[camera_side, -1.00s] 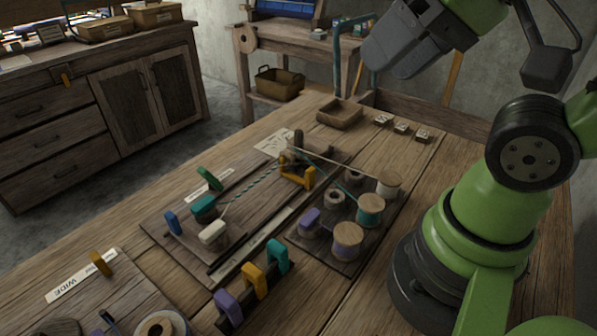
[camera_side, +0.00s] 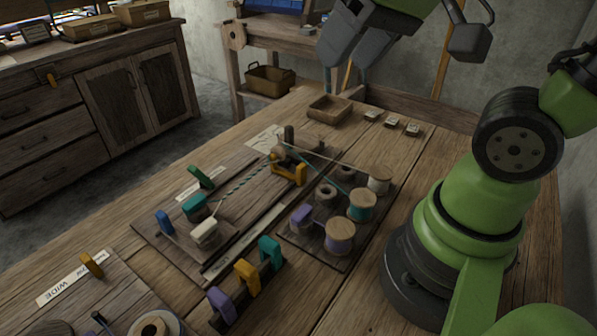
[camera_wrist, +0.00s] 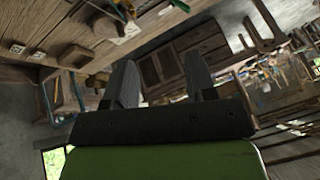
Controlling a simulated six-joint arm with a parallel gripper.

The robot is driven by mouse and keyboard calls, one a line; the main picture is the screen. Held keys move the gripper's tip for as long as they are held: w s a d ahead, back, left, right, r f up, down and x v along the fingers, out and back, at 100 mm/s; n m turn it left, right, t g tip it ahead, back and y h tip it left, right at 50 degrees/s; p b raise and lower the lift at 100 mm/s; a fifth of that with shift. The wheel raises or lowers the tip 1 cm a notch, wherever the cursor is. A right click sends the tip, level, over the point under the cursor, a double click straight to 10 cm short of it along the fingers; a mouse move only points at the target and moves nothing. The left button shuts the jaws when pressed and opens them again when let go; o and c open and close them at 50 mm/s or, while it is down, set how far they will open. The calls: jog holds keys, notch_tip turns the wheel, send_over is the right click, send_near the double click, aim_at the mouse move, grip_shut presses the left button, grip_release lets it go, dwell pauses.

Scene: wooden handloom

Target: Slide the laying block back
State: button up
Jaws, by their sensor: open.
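A small block with a yellow-orange bracket (camera_side: 290,171) stands at the far end of the wooden board (camera_side: 228,235); it appears to be the laying block. A green-and-white twisted cord (camera_side: 243,182) runs from it toward the near end, and loose strands run from it toward the spools (camera_side: 360,205). My gripper (camera_side: 348,62) is open and empty, high above the back of the table and well apart from the block. Its two fingers also show spread in the wrist view (camera_wrist: 160,82). I cannot make out the block in the wrist view.
Coloured clips (camera_side: 247,277) stand on a rack along the board's near side. A shallow wooden tray (camera_side: 329,110) and small labelled tiles (camera_side: 392,122) lie at the table's back. A second board marked WIDE (camera_side: 62,290) is at front left. The right side of the table has bare wood.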

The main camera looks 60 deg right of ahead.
aim_at(279, 206)
jog(key=w+d+f+n+g, duration=0.1)
jog(key=w+d+f+g, duration=0.1)
jog(key=f, duration=0.4)
jog(key=w+d+f+n+g, duration=0.1)
jog(key=w+d+f+g, duration=0.1)
jog(key=w+f, duration=0.3)
jog(key=w+d+f+n+g+h, duration=0.1)
jog(key=w+d+f, duration=0.2)
jog(key=f, duration=0.5)
jog(key=shift+w+f+g, duration=0.1)
jog(key=shift+w+g, duration=0.3)
jog(key=shift+w, duration=0.25)
notch_tip(279, 206, down, 10)
jog(key=shift+r, duration=0.1)
grip_shut()
jog(key=shift+a, duration=3.85)
